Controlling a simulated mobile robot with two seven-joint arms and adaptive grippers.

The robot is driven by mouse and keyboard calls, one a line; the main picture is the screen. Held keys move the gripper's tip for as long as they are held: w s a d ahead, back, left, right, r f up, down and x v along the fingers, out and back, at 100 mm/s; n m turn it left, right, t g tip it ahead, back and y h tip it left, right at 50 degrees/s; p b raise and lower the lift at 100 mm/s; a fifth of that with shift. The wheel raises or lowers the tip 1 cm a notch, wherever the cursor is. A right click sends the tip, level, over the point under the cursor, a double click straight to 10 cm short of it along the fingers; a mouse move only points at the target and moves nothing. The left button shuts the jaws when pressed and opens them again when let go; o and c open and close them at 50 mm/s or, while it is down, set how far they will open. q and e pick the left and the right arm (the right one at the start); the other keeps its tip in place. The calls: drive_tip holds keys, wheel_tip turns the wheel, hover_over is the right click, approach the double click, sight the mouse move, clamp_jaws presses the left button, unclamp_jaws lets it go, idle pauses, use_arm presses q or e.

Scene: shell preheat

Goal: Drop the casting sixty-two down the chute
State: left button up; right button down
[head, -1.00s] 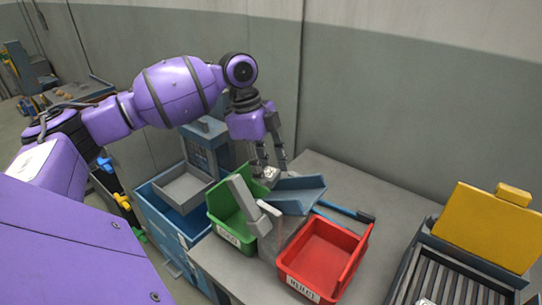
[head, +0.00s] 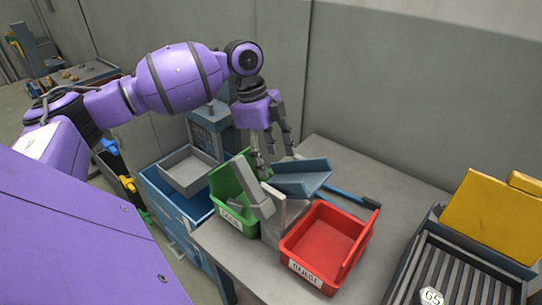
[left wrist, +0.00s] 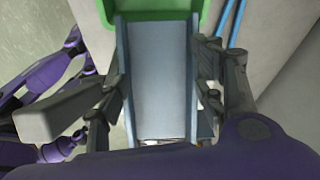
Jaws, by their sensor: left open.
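The blue-grey chute (head: 301,179) stands on the table between the green bin and the wall. In the left wrist view the chute (left wrist: 157,80) runs between my fingers, with green at its far end. My left gripper (head: 272,158) is open above the chute, its fingers apart and nothing seen between them. No casting shows on the visible chute floor. A small pale sliver at its near edge in the left wrist view is too hidden to name. A pale numbered casting (head: 432,296) lies in the slatted tray at bottom right; its number is unclear. My right gripper is out of view.
The green bin (head: 226,188) and red bin (head: 322,240) stand close to the chute, with an upright grey flap (head: 252,187) between them. A blue-handled tool (head: 345,196) lies behind the red bin. The slatted tray (head: 465,272) has a yellow lid (head: 493,215).

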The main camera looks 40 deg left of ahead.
use_arm(q)
drive_tip(key=v, duration=1.2)
idle(1.0)
